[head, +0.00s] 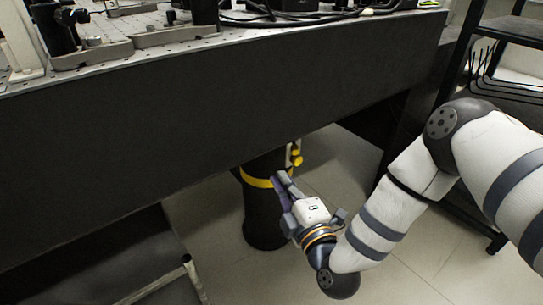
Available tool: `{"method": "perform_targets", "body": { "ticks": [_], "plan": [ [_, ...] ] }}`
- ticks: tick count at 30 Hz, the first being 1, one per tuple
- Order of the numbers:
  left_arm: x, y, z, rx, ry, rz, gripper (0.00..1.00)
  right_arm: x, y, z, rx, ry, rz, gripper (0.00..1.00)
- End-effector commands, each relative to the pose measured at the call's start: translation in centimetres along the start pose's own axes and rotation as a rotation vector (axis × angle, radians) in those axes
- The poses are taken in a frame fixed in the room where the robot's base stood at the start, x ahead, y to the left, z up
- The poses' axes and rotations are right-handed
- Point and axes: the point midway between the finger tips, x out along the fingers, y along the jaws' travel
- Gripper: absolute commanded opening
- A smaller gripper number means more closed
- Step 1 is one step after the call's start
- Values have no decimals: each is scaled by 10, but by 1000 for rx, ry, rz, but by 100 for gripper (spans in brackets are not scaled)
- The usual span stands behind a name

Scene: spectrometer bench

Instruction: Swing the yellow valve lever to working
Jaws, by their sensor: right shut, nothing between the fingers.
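The yellow valve lever (296,156) shows at the upper right side of the black table leg (262,222), just below the table's lower edge. It looks small, and its exact angle is hard to tell. A yellow band (256,180) runs around the leg. My right gripper (280,180) is shut and empty. Its fingers point up and to the left in front of the leg, a little below and left of the lever. I cannot tell whether they touch the leg. My left gripper is not in view.
The optical table's dark side panel (200,110) overhangs the leg. Mounts and cables stand on its perforated top. A black rack (510,35) stands at the right. A pale bar (160,283) lies low at the left. The tiled floor (430,262) is clear near the leg.

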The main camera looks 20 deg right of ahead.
Motion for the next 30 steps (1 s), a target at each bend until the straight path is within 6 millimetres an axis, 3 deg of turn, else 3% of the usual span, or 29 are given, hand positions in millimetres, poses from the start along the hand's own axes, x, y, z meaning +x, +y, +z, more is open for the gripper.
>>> {"method": "perform_targets", "body": {
  "ticks": [12,17,26,30],
  "plan": [
    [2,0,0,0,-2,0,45,6,2,1,-11,-3,11,0],
    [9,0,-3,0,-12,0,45,33,0,2,-10,-4,11,0],
    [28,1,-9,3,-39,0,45,99,-2,2,-10,-5,7,0],
    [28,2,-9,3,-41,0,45,95,2,23,-10,-7,6,0]
  ]
}}
